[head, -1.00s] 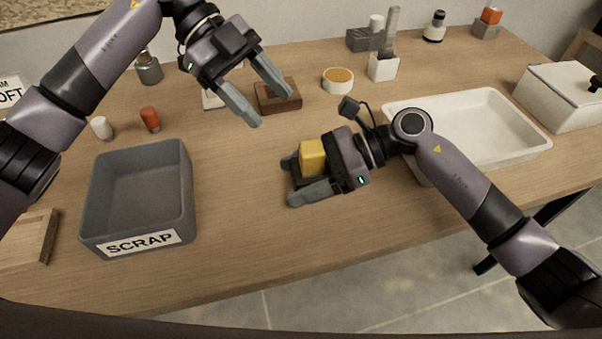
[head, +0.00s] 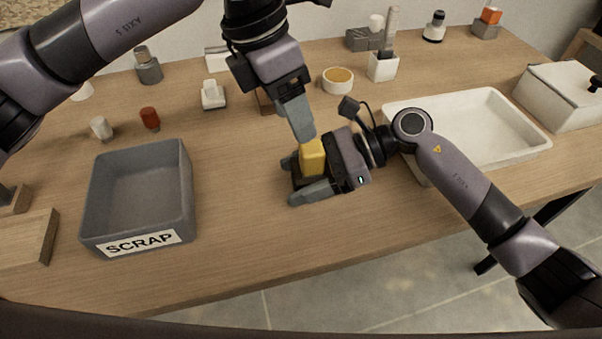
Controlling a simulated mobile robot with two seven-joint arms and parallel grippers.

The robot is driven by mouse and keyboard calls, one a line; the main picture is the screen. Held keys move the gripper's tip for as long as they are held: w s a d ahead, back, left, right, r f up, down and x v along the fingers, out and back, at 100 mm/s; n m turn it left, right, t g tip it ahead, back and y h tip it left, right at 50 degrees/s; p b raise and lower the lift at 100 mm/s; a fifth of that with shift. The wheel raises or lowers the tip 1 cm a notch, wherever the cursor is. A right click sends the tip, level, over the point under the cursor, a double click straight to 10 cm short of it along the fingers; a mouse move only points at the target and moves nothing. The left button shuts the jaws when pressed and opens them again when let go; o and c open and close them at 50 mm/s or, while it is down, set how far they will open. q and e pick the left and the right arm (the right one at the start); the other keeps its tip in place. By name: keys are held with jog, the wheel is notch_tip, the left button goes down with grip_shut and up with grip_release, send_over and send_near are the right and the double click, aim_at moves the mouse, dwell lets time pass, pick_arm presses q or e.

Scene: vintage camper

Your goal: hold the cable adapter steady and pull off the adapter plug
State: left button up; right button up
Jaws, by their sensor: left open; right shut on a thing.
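The yellow adapter plug (head: 312,157) stands upright in the dark cable adapter (head: 297,179), which is mostly hidden between my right gripper's fingers. My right gripper (head: 303,181) is shut on the cable adapter, low over the wooden table in front of the white tray. My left gripper (head: 301,134) is open and points down from above, its fingertips just over the top of the yellow plug. One left finger largely hides the other. I cannot tell whether the fingertips touch the plug.
A grey bin marked SCRAP (head: 137,190) stands at left. A white tray (head: 525,135) lies behind my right arm. A brown block (head: 265,101) is partly behind my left gripper, near a small round bowl (head: 337,82). Clear tabletop lies between bin and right gripper.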

aim_at(307, 147)
pick_arm(q)
jog(key=shift+d+f+m+t, duration=0.1)
jog(key=shift+d+f+m, duration=0.35)
jog(key=shift+f, duration=0.85)
jog(key=shift+d+f+m+t, duration=0.1)
jog(key=shift+d+f+m, duration=0.35)
jog(key=shift+f, duration=0.85)
jog(key=shift+d+f+m+t, duration=0.15)
jog(key=shift+f+m, duration=0.45)
jog(key=shift+f, duration=0.7)
jog(key=c, duration=1.1)
jog(key=shift+o, duration=0.2)
jog(key=shift+r, duration=0.25)
jog(key=shift+r, duration=1.35)
jog(key=shift+r, duration=0.1)
